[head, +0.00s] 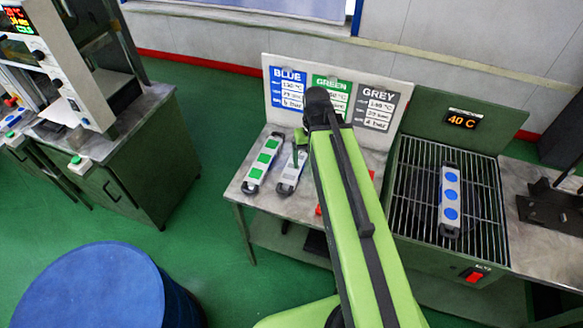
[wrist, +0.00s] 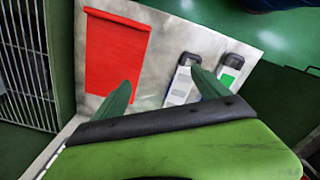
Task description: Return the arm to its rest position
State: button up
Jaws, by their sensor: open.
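My arm, light green with black parts, reaches over the bench (head: 230,196) in the head view. My gripper (wrist: 163,88) shows in the wrist view as two dark green fingers, wide apart with nothing between them. A mould with green squares (head: 264,160) lies at the bench's left, with a grey-white mould (head: 288,178) beside it. In the wrist view the grey-white mould (wrist: 180,87) is partly behind one finger, with the green-marked mould (wrist: 230,75) further right. A mould with blue discs (head: 450,200) lies on the wire rack (head: 418,180).
Signs marked BLUE, GREEN and GREY (head: 288,88) stand behind the bench. A red mat (wrist: 115,50) lies on the bench, mostly hidden by my arm in the head view. A display (head: 461,120) reads 40 C. A blue drum (head: 90,285) stands front left, a machine (head: 75,60) back left.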

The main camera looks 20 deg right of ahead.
jog(key=s+a+n, duration=0.1)
jog(key=a, duration=0.7)
jog(key=shift+s+a, duration=0.25)
jog(key=shift+a, duration=0.1)
